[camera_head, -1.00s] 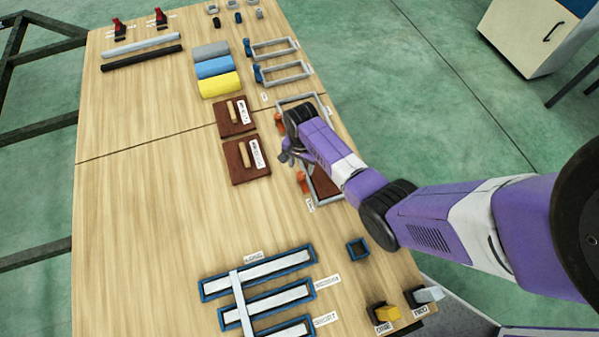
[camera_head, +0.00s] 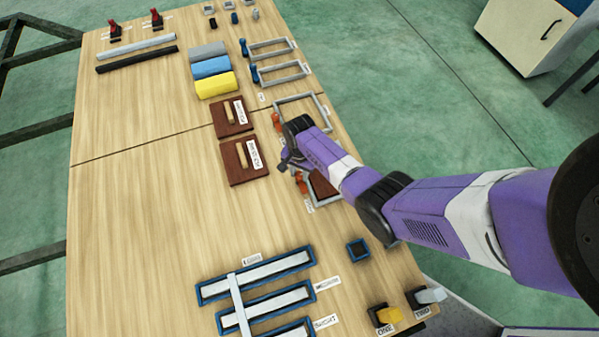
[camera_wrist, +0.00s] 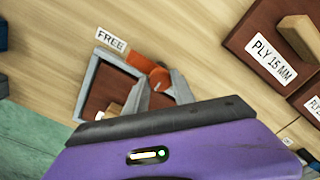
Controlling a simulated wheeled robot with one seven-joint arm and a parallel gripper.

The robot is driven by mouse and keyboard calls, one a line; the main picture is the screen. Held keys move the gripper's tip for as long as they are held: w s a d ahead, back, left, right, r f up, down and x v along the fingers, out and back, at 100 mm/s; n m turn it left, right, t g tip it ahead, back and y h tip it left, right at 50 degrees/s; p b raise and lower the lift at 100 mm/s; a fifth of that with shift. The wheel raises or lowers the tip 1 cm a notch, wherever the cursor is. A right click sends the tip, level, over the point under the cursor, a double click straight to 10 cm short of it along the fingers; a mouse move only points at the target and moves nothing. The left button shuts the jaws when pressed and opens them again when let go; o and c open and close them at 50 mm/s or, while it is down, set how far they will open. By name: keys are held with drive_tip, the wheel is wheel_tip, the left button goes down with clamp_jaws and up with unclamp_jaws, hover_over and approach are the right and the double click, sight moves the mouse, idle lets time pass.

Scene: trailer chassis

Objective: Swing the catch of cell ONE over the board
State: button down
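In the wrist view, an orange catch (camera_wrist: 146,66) lies at one end of a grey frame (camera_wrist: 88,88) with a brown board (camera_wrist: 102,91) inside. A label reading FREE sits beside the frame. My gripper (camera_wrist: 161,80) has its two fingers apart, one on each side of the catch's darker end; I cannot tell whether they touch it. In the head view, the gripper (camera_head: 284,166) is low beside this frame's orange catch (camera_head: 301,182), and my arm hides part of the frame. No label ONE is readable at the frame.
Brown boards (camera_head: 242,162) with wooden handles lie left of the gripper; one is labelled PLY 15 MM in the wrist view. An empty grey frame (camera_head: 322,100) lies just beyond. Blue-rimmed trays (camera_head: 203,293) and a small blue box (camera_head: 350,253) are nearer.

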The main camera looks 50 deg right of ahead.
drive_tip(key=shift+n, duration=0.4)
drive_tip(key=n+p, duration=0.1)
drive_tip(key=n, duration=0.2)
drive_tip(key=shift+n, duration=0.4)
drive_tip(key=n, duration=0.4)
drive_tip(key=shift+n, duration=0.3)
drive_tip(key=n, duration=0.4)
drive_tip(key=shift+p, duration=0.35)
drive_tip(key=n, duration=0.4)
drive_tip(key=shift+n, duration=0.3)
drive_tip(key=c, duration=1.1)
unclamp_jaws()
drive_tip(key=shift+o, duration=0.2)
